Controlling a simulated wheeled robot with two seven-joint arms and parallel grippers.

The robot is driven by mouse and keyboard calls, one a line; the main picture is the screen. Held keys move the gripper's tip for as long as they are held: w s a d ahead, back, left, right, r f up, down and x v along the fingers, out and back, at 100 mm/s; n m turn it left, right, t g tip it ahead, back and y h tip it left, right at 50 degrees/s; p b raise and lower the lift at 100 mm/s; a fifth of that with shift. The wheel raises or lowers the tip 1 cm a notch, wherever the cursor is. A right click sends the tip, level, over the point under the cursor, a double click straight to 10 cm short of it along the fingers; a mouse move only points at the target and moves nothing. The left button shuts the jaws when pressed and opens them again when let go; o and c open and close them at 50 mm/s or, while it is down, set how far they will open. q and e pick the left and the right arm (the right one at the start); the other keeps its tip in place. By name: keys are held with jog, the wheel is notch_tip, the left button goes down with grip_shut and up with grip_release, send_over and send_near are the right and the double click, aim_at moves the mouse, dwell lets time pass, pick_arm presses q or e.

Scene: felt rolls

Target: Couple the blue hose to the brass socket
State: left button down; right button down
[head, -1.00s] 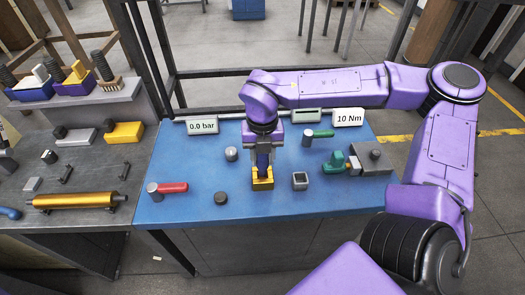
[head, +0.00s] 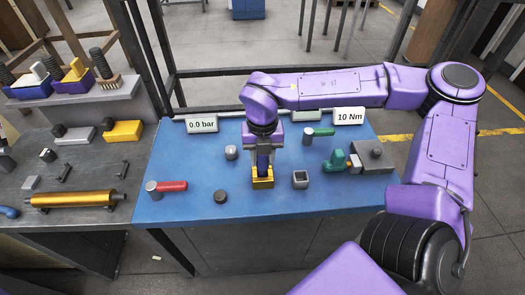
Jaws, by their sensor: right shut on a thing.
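My right gripper (head: 264,166) points straight down over the middle of the blue-topped table. It is shut on a dark blue piece, the blue hose (head: 263,158), which shows only as a short stretch between the fingers. Directly below is the yellow-gold brass socket (head: 262,183), a small block on the table. The lower end of the blue piece meets the socket's top in this view; whether it is seated inside cannot be told. My left gripper is not in view.
Around the socket stand a grey square cup (head: 300,179), a black knob (head: 220,196), a red-handled tool (head: 167,187) and a grey cylinder (head: 231,152). A green fitting (head: 337,160) sits beside a grey block (head: 374,155). Signs reading "0.0 bar" (head: 202,126) and "10 Nm" (head: 349,117) stand behind.

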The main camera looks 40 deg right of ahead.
jog(key=shift+f+b, duration=0.7)
jog(key=shift+f, duration=0.45)
dwell(0.7)
jog(key=c, duration=0.7)
grip_release()
jog(key=shift+o, duration=0.2)
jog(key=shift+r, duration=0.1)
notch_tip(320, 180, up, 10)
jog(key=shift+r+b, duration=0.2)
jog(key=shift+b, duration=0.35)
